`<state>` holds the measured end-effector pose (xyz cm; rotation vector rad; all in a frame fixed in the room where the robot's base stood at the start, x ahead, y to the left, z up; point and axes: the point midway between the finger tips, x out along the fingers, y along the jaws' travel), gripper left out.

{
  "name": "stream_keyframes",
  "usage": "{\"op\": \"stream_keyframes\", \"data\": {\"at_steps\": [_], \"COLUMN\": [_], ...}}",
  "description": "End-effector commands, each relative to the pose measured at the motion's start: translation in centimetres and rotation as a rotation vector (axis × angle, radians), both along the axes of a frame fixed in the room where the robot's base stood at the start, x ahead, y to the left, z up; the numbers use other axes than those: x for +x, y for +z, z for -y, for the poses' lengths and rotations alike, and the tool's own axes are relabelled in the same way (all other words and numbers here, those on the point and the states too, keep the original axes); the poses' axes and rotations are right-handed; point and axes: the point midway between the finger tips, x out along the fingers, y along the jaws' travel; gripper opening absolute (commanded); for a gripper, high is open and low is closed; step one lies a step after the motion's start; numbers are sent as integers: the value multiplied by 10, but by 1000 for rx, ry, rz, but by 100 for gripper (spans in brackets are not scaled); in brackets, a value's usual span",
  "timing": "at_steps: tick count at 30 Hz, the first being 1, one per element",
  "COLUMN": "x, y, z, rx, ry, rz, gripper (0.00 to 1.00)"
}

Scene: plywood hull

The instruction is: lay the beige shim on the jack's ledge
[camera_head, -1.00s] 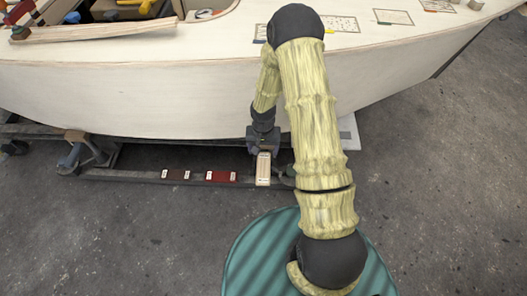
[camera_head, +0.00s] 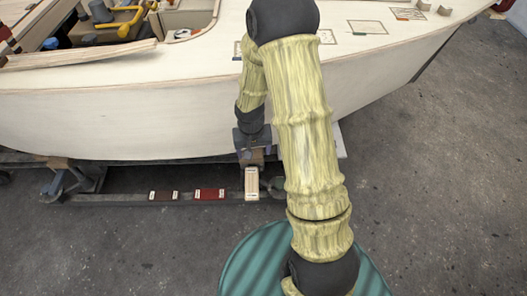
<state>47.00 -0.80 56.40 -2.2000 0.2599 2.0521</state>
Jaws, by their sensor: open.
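The beige shim (camera_head: 251,183) lies with its long side pointing towards me, just below and in front of my gripper (camera_head: 250,152). My gripper is open and close under the hull's side, with a small gap showing between it and the shim. A brownish block (camera_head: 256,156) shows between the gripper and the shim; I cannot tell whether it is part of the jack.
A dark brown shim (camera_head: 164,196) and a red shim (camera_head: 209,195) lie on the dark beam (camera_head: 120,198) to the left. The pale hull (camera_head: 150,115) overhangs behind. A stand (camera_head: 62,180) is at the left.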

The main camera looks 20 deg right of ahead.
Motion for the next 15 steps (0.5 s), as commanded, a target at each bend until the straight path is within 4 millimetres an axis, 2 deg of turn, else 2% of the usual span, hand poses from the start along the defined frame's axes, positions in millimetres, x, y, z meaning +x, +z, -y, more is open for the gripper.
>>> {"op": "stream_keyframes", "data": {"at_steps": [1,6,15], "x": [-6,-33,-95], "y": [20,71,139], "z": [-1,0,-4], "rx": [-6,-15,-5], "ry": [18,75,167], "rz": [17,56,130], "gripper": [71,71,71]}}
